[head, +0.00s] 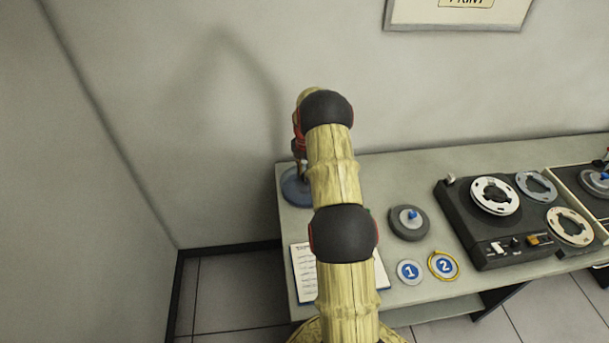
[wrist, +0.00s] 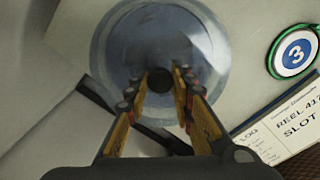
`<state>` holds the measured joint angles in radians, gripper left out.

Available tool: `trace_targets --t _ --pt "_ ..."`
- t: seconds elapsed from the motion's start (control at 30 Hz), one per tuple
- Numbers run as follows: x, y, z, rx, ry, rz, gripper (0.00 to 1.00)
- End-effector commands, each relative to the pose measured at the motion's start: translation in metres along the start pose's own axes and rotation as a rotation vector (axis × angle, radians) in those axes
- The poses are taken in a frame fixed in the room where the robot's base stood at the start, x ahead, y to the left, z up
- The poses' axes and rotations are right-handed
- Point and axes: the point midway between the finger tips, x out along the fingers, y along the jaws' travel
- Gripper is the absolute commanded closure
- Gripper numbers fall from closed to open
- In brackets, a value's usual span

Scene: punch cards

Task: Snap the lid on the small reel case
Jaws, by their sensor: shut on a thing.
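My gripper (wrist: 166,88) is shut on the dark knob of a round, clear blue lid (wrist: 112,48). The lid also shows in the head view (head: 293,190), at the left end of the table, below my gripper (head: 301,172). I cannot tell whether it touches the table or hangs just above it. A round dark grey case (head: 408,230) with a grey reel and a blue hub sits on the table to the right of my arm. It may be the small reel case. My arm hides part of the table between them.
An open log book (head: 303,272) lies at the front left, partly behind my arm. Discs marked 1 (head: 409,271) and 2 (head: 443,265) lie near the front edge. A green-rimmed disc marked 3 (wrist: 294,53) shows near the lid. A tape machine (head: 480,240) stands right.

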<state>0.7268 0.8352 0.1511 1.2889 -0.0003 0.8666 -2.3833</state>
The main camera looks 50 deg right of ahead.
Motion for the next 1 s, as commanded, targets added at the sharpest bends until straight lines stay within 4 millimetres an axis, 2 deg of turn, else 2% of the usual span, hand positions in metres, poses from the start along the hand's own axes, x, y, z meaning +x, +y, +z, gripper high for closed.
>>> trace_targets --t 0.7,1.0 --pt "0.017 0.0 0.0 0.0 0.0 0.0 0.96" --pt "0.018 0.0 0.0 0.0 0.0 0.0 0.96"
